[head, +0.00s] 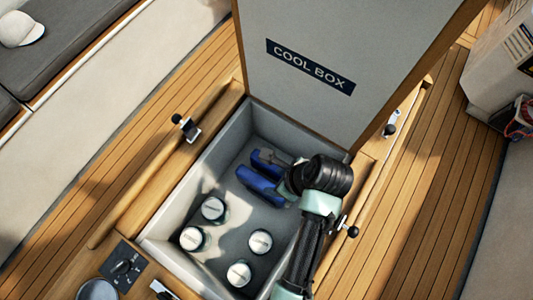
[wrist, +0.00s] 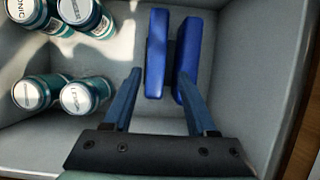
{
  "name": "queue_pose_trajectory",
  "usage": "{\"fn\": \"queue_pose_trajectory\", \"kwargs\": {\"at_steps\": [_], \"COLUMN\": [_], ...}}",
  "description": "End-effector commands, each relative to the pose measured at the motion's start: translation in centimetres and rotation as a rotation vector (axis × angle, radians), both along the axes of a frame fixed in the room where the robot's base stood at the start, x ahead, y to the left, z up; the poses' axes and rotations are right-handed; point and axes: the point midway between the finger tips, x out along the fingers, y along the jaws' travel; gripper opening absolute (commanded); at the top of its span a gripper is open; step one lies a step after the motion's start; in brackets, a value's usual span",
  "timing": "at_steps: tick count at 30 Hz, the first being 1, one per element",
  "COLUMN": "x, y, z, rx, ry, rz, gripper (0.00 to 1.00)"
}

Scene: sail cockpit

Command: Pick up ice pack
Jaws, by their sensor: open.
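Two blue slabs, the ice packs, lie side by side with a narrow gap in the wrist view: a left ice pack (wrist: 157,45) and a right ice pack (wrist: 189,50). In the head view the blue shapes (head: 257,183) are in the cool box, partly hidden by my gripper. My gripper (wrist: 159,74) is open, with dark blue fingers. Its left finger is left of the left ice pack; its right finger overlaps the right ice pack in the picture. Contact cannot be told. The gripper also shows inside the box in the head view (head: 262,168).
Several cans stand in the cool box (head: 183,208), including one can (head: 213,209) near its left side. The raised lid (head: 340,65) stands at the back. Box walls surround my gripper. Latches (head: 187,127) flank the opening.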

Motion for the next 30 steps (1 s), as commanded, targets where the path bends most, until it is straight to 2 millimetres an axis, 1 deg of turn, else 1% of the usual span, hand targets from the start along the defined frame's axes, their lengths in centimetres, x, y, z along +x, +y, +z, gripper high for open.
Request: {"fn": "queue_pose_trajectory", "kwargs": {"at_steps": [1, 3, 7, 14, 21, 24, 30], "x": [0.1, 0.5, 1.0, 1.2, 1.5, 1.8, 1.9], "y": [0.4, 0.8, 1.4, 1.9, 2.8, 3.1, 3.2], "z": [-1.1, -2.3, -4.2, -5.6, -8.8, -9.7, -10.2], "rx": [0.002, 0.001, 0.001, 0.0, 0.0, -0.001, -0.001], "ry": [0.004, 0.003, 0.001, 0.0, 0.001, -0.001, -0.002], "rz": [0.003, 0.003, 0.002, 0.002, 0.004, 0.003, 0.002], "gripper": [0.57, 0.57, 0.57, 0.57, 0.57, 0.57, 0.57]}}
